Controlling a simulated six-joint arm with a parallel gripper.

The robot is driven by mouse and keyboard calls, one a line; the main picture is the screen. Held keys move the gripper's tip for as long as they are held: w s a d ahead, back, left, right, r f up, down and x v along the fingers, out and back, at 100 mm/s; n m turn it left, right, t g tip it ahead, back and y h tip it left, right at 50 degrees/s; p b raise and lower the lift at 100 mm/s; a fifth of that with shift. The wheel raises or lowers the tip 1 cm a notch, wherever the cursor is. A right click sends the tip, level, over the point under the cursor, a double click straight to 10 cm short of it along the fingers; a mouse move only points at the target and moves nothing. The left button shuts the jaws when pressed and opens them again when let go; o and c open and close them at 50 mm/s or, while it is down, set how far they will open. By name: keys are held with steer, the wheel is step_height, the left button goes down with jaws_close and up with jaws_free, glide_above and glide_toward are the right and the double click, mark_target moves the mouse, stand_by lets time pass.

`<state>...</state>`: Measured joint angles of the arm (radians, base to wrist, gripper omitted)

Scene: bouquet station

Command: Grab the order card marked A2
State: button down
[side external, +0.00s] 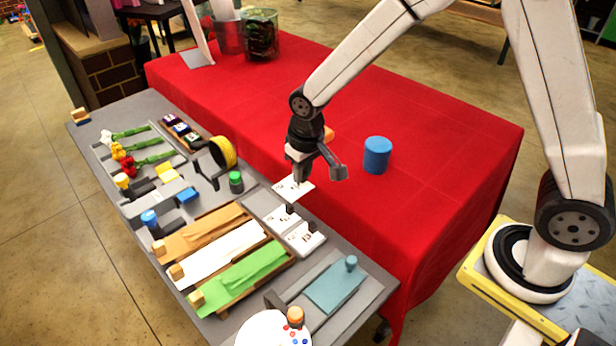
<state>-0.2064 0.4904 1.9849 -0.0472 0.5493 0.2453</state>
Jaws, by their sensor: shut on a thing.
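My gripper (300,178) hangs over the back edge of the grey work board, next to the red cloth. It is shut on a white order card (290,191), which it holds above the board. The card has small dark marks, too small to read as A2 or otherwise. Two more white cards with dark marks and dark knobs, a farther one (281,218) and a nearer one (304,239), sit in a row on the board below and to the right. A pale empty spot (258,202) shows at the row's far end.
Orange, white and green sheets (219,256) lie in trays left of the cards. A green-capped jar (236,182) and a yellow roll (223,152) stand left of my gripper. A blue cylinder (377,155) stands on the red cloth (440,150), which is mostly clear.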

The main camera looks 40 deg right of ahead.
steer(key=shift+s+d+r, duration=0.1)
steer(key=shift+s+r, duration=0.2)
steer(key=shift+s, duration=0.3)
steer(key=shift+s+d+r, duration=0.1)
steer(key=shift+s+r, duration=0.15)
steer(key=shift+s, duration=0.4)
steer(key=shift+s+d+r, duration=0.1)
steer(key=shift+s+r, duration=0.2)
steer(key=shift+s, duration=0.3)
